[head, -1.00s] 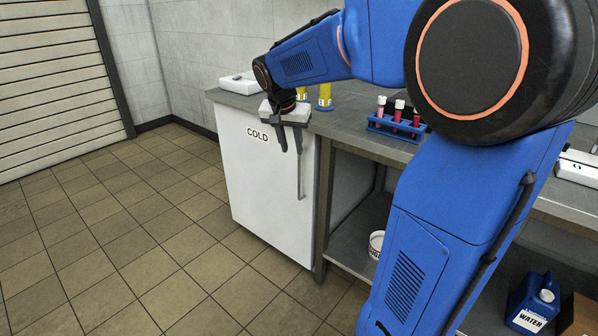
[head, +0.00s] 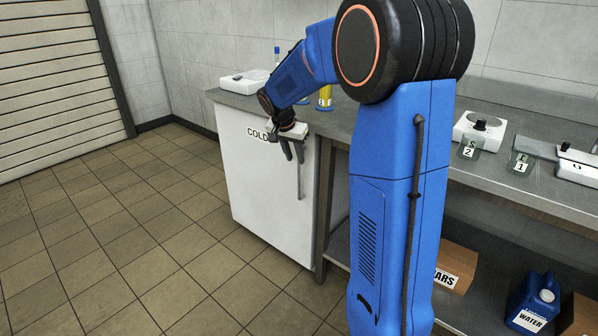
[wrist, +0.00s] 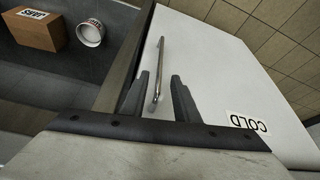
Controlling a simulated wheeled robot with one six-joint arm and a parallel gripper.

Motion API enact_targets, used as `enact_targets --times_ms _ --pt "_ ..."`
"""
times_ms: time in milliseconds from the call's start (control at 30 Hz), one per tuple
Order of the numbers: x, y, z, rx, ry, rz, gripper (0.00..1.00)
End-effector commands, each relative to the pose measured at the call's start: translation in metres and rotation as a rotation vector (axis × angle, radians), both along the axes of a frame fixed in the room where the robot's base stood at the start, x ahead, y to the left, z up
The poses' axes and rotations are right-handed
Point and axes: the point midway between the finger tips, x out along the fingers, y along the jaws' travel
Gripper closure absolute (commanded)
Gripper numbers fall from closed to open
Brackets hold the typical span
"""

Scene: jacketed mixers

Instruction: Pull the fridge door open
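The fridge is a white cabinet under the bench, and its white door (head: 262,195) with the COLD label looks closed. The door also fills the upper right of the wrist view (wrist: 225,60). Its handle (head: 299,183) is a thin upright metal bar near the door's right edge; it also shows in the wrist view (wrist: 160,55). My gripper (head: 294,158) is at the upper part of the handle. In the wrist view, my gripper (wrist: 158,84) is open, with one finger on each side of the bar and gaps visible. Contact with the bar is not visible.
The grey bench top (head: 335,122) runs above the fridge. A white device (head: 243,82) and a yellow-filled container (head: 325,98) stand on it. A box (head: 455,268) and a blue water jug (head: 532,305) sit on the lower shelf. The tiled floor (head: 130,230) before the door is clear.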

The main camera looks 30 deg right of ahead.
Motion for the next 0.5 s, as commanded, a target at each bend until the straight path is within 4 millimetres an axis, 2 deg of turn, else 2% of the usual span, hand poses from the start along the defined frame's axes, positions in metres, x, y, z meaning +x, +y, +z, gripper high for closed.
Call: enact_targets --times_ms 200,500 --pt "0.007 -0.013 -0.037 0.000 0.004 0.000 0.72" --pt "0.015 -0.026 -0.073 -0.001 0.002 -0.001 0.72"
